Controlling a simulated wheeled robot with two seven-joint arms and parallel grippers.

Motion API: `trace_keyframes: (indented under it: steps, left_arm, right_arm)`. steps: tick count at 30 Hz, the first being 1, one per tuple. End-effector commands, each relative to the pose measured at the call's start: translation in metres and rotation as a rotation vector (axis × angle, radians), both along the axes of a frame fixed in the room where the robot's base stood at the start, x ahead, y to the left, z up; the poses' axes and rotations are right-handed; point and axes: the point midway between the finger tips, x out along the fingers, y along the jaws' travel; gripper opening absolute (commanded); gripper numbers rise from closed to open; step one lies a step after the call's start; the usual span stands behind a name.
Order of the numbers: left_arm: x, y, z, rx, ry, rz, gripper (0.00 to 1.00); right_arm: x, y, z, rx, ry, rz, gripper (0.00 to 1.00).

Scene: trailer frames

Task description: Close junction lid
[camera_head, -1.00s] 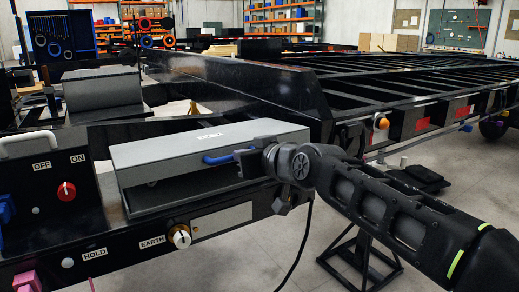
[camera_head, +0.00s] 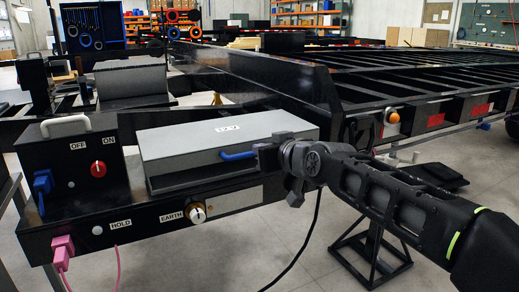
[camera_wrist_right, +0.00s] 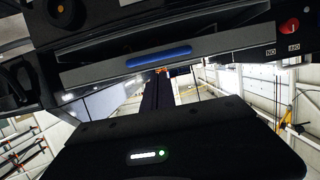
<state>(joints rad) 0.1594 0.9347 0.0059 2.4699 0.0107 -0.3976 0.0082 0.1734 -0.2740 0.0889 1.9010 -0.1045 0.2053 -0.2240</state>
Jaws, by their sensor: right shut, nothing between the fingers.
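The junction lid (camera_head: 205,142) is a long grey cover labelled 12V on the black front panel. A dark gap shows under its front edge at the left, so it is lowered but does not look flush. Its blue handle (camera_head: 237,155) is on the front face and also shows in the right wrist view (camera_wrist_right: 158,56). My right gripper (camera_head: 264,157) is shut and empty, at the right end of the handle; whether it touches the lid I cannot tell. My left gripper is not in view.
Left of the lid stands a black switch box (camera_head: 75,160) with a red knob (camera_head: 98,169) and a blue plug (camera_head: 43,182). Below are an EARTH knob (camera_head: 197,213) and a pink plug (camera_head: 63,248). The black trailer frame (camera_head: 405,70) extends behind.

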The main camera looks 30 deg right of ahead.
Motion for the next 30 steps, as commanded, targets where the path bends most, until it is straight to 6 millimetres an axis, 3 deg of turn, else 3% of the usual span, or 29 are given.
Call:
trace_keyframes:
  steps: [6, 12, 30]
  left_arm:
    - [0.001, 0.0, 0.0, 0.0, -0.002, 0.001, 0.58]
    - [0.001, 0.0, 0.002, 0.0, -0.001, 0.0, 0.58]
    - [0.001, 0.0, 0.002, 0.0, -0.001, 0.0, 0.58]
  right_arm:
    - [-0.049, 0.001, -0.018, 0.001, -0.003, 0.001, 0.0]
    - [-0.076, 0.001, -0.028, 0.0, -0.002, 0.0, 0.0]
    - [-0.081, 0.001, -0.031, 0.0, 0.0, 0.0, 0.0]
